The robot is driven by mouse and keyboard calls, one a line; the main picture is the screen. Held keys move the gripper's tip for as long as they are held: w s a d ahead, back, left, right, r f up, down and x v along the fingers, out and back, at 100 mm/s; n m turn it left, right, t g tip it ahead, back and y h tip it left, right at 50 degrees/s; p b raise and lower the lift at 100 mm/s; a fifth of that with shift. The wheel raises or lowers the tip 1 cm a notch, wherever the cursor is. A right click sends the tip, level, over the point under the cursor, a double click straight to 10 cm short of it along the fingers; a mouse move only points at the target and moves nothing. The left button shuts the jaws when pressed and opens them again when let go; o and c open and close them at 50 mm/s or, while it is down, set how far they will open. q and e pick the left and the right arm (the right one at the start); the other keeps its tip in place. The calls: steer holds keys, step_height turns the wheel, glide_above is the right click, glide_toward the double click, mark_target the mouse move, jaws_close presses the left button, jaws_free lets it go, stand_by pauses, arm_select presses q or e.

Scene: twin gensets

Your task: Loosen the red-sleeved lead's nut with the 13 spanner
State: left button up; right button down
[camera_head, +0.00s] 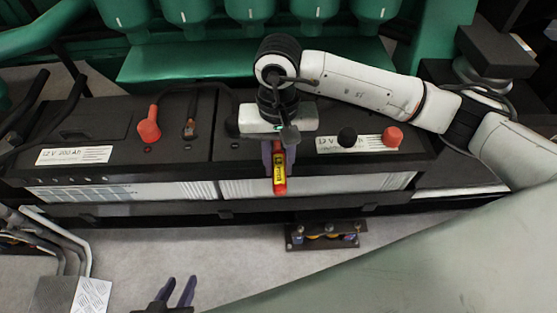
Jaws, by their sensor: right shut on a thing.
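My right gripper (278,150) is above the front of the right battery (225,165). It is shut on a red and yellow tool (279,178) that points down past the battery's front edge. I cannot tell whether this is the 13 spanner; its upper end is hidden by the gripper. My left gripper (181,290) is open and empty at the bottom, over the floor.
A red boot (149,128) stands on the left battery. A black cap (347,138) and a red cap (393,136) stand on the right battery. A dark tray (325,237) with small items is in front. The green engine (240,60) stands behind.

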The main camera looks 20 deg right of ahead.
steer(key=shift+f, duration=0.3)
steer(key=shift+f+b, duration=0.3)
steer(key=shift+b, duration=0.3)
steer(key=c, duration=2.3)
jaws_free()
jaws_close()
steer(key=shift+d+f+b, duration=0.2)
steer(key=shift+d+b, duration=0.15)
steer(key=shift+b, duration=0.2)
steer(key=shift+s+d+r+n+b, duration=0.15)
steer(key=shift+s+d+n+b, duration=0.1)
steer(key=shift+d+n+b, duration=0.45)
